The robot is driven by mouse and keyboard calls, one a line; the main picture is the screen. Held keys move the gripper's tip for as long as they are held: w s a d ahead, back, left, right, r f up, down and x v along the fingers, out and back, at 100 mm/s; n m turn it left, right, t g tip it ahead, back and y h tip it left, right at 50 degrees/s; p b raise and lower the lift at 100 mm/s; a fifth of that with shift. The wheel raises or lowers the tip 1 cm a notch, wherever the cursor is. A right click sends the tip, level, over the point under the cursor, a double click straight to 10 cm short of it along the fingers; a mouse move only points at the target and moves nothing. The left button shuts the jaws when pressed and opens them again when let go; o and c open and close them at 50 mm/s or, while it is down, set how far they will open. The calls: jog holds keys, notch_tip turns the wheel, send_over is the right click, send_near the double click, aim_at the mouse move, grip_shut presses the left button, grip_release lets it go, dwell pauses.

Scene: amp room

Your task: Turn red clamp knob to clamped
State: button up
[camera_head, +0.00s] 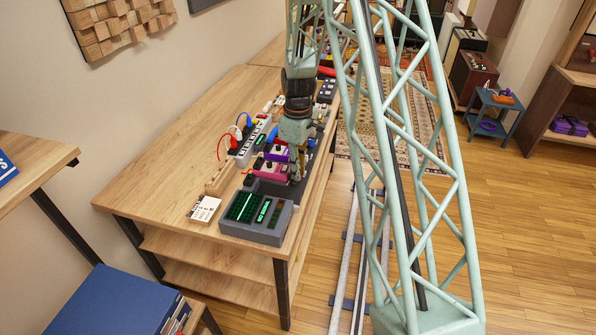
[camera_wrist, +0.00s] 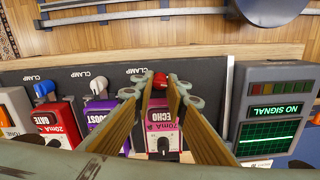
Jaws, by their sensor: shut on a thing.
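The red clamp knob (camera_wrist: 159,79) sits at the top edge of the pink ECHO pedal (camera_wrist: 162,117) in the wrist view. My gripper (camera_wrist: 159,86) is shut on the red knob, with one wooden-looking finger on each side of it. The fingertips hide the knob's sides, so its exact angle is hard to read. In the head view my gripper (camera_head: 297,174) reaches down beside the pink pedal (camera_head: 269,171) at the board's right edge, and the knob cannot be made out there.
A grey NO SIGNAL meter (camera_wrist: 271,107) stands close on the right. Bare wooden tabletop (camera_head: 160,165) lies left of the board.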

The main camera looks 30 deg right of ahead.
jog(key=m, duration=0.6)
jog(key=shift+m, duration=0.4)
jog(key=m, duration=0.5)
jog(key=shift+m, duration=0.4)
jog(key=o, duration=0.9)
jog(key=shift+r, duration=4.05)
